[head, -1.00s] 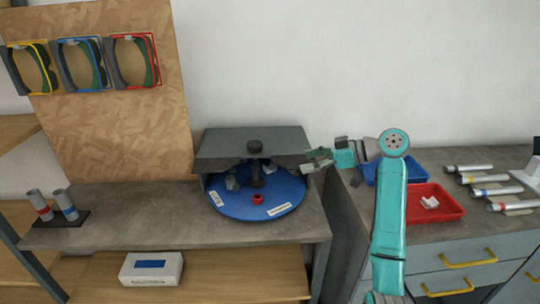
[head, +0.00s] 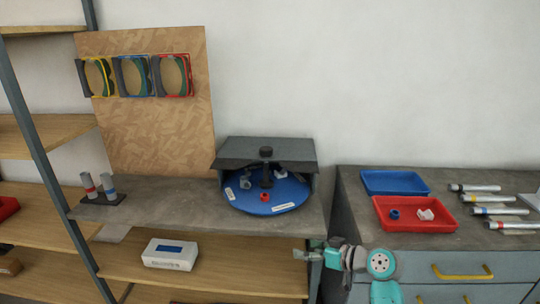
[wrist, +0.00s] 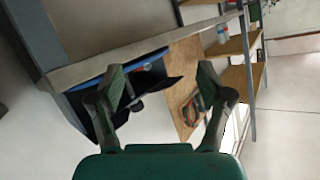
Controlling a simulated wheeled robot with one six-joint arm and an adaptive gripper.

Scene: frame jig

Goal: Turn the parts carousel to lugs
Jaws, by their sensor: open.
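The parts carousel (head: 250,202) is a blue disc on the bench under a dark grey hood (head: 265,150). It carries small grey and white parts, a red ring (head: 265,197) near its front, and white labels too small to read. A dark post with a round knob stands at its middle; its back is hidden by the hood. My gripper (head: 300,254) is below and right of the carousel, apart from it, near the bench's front edge. In the wrist view my gripper (wrist: 162,92) has its fingers spread and empty, with the carousel's blue edge (wrist: 140,61) beyond.
A red tray (head: 440,222) with a blue ring and a white part, and a blue tray (head: 395,180), sit on the right bench. Several marked tubes (head: 487,199) lie beside them. A white box (head: 170,254) is on the lower shelf.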

